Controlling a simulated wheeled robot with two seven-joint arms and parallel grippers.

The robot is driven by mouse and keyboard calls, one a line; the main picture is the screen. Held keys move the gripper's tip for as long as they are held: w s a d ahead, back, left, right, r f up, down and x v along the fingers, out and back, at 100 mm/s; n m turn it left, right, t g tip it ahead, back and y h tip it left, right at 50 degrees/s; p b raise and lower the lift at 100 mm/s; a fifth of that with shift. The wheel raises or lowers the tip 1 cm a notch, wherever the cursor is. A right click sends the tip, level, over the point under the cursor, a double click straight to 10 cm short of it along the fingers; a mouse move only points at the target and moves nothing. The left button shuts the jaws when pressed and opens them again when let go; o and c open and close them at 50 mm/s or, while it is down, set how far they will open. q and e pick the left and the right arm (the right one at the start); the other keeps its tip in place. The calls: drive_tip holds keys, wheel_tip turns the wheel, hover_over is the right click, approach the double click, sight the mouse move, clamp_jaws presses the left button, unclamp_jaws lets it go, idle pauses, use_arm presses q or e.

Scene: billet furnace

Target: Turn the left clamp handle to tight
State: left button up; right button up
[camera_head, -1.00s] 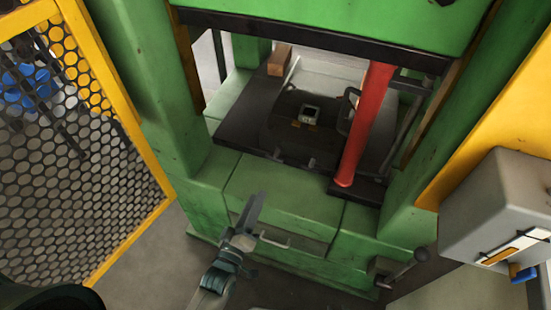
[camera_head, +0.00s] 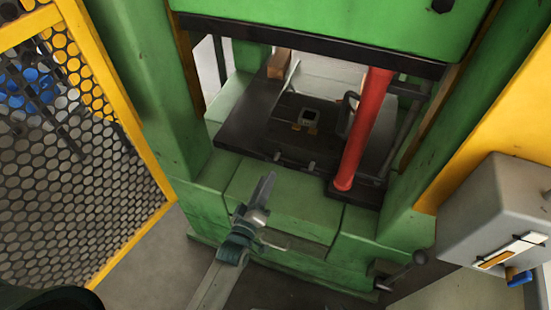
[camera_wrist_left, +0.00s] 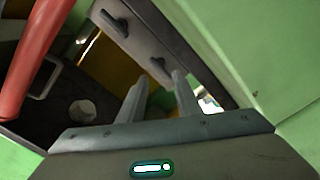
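Two small clamp handles sit on the front edge of the dark press plate (camera_head: 245,135). The left clamp handle (camera_head: 277,156) is small in the head view; in the left wrist view it appears as the dark handle (camera_wrist_left: 158,68) nearer my fingers. The other clamp handle (camera_head: 311,165) also shows in the wrist view (camera_wrist_left: 115,22). My left gripper (camera_head: 268,180) is just below and in front of the left handle, apart from it. Its two fingers (camera_wrist_left: 160,98) are spread with nothing between them. My right gripper is out of view.
A red column (camera_head: 362,130) stands right of the plate, with a dark loop handle beside it. Green press posts flank the opening. A yellow mesh guard (camera_head: 70,150) is at left, and a grey control box (camera_head: 495,205) at right. A brown block (camera_head: 279,63) lies behind.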

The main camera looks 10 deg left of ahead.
sight(275, 158)
use_arm(q)
drive_tip(key=w, duration=0.3)
drive_tip(key=w+d, duration=0.1)
drive_tip(key=w, duration=0.5)
drive_tip(key=shift+w+d, duration=0.1)
drive_tip(key=shift+d, duration=0.3)
